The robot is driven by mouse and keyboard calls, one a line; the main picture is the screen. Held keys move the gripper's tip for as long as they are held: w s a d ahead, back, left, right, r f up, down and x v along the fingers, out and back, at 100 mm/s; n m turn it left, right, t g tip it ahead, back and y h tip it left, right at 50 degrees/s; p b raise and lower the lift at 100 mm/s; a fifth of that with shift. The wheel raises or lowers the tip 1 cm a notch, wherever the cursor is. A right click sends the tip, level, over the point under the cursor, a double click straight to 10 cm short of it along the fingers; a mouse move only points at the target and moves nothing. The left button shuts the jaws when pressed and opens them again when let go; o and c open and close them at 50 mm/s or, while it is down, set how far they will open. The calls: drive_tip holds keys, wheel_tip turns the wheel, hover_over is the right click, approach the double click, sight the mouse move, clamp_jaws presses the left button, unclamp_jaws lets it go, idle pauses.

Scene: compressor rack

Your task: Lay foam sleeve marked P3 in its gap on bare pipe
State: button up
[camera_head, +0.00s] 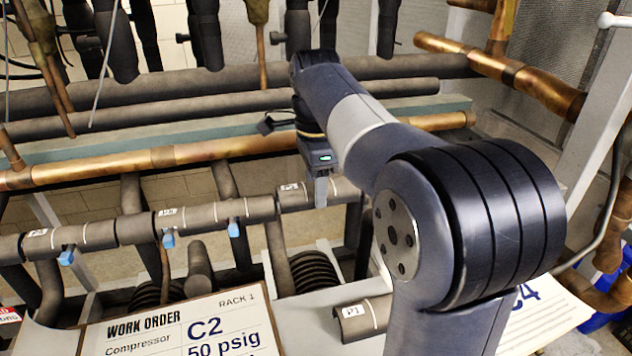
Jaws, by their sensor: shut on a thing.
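My gripper (322,198) points down and is shut on a dark grey foam sleeve (345,192), with a finger in front of it. The sleeve has a small white label (290,187) near its left end, too small to read surely. It lies roughly in line with the lagged pipe run (140,229), its left end close to the neighbouring sleeve (262,208) and a little higher. I cannot tell whether it touches the pipe. My arm hides what lies to its right, and no bare gap shows clearly.
A short sleeve marked P1 (362,318) lies on the grey ledge in front. Blue clips (168,240) hang along the run. A work order board (180,325) stands at front left. A copper pipe (110,170) and dark lagged pipes (200,85) cross behind.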

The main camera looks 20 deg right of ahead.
drive_tip(key=shift+f, duration=0.45)
idle(0.4)
drive_tip(key=shift+r, duration=0.1)
idle(0.4)
idle(0.3)
drive_tip(key=o, duration=1)
wheel_tip(320, 180, up, 11)
drive_tip(key=shift+f+p, duration=0.15)
drive_tip(key=shift+p, duration=0.15)
drive_tip(key=shift+f, duration=0.1)
idle(0.4)
